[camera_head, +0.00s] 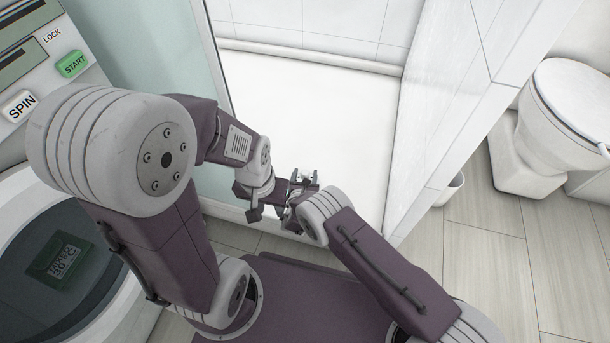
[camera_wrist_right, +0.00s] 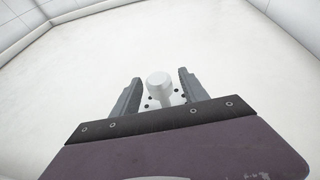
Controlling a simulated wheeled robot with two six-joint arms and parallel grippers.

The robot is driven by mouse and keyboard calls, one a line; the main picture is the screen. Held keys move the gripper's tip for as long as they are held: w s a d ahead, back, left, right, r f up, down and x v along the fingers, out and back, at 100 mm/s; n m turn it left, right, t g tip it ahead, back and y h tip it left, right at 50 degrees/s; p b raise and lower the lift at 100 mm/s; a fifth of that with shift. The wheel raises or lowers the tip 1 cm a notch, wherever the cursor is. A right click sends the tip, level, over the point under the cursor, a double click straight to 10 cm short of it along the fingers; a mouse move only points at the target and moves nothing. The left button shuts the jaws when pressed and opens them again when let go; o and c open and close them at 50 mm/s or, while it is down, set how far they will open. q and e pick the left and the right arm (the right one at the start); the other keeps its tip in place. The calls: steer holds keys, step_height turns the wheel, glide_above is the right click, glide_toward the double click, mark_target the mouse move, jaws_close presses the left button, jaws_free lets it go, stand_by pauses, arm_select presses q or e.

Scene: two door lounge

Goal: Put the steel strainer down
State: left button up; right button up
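The steel strainer (camera_wrist_right: 159,86) shows in the right wrist view as a pale round knob on a short stem, with small dark holes around its base. It sits between the two fingers of my right gripper (camera_wrist_right: 159,82), with a visible gap on each side. The fingers are apart. Its lower part blends with the white surface, so whether it rests there is unclear. In the head view my right gripper (camera_head: 303,178) is over the front of the white shower tray. My left gripper (camera_head: 287,212) is just below it, crowded against the right wrist; its fingers are mostly hidden.
The shower tray (camera_head: 310,100) is bare and wide, with tiled walls behind and right. A glass panel (camera_head: 210,60) stands at left. A washing machine (camera_head: 25,180) is at far left, a toilet (camera_head: 570,110) at right, and a small white bin (camera_head: 452,188) beside the wall.

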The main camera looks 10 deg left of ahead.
steer(key=shift+r, duration=0.25)
steer(key=p+v, duration=0.8)
steer(key=v, duration=0.4)
steer(key=shift+s+f, duration=0.1)
steer(key=shift+f, duration=0.1)
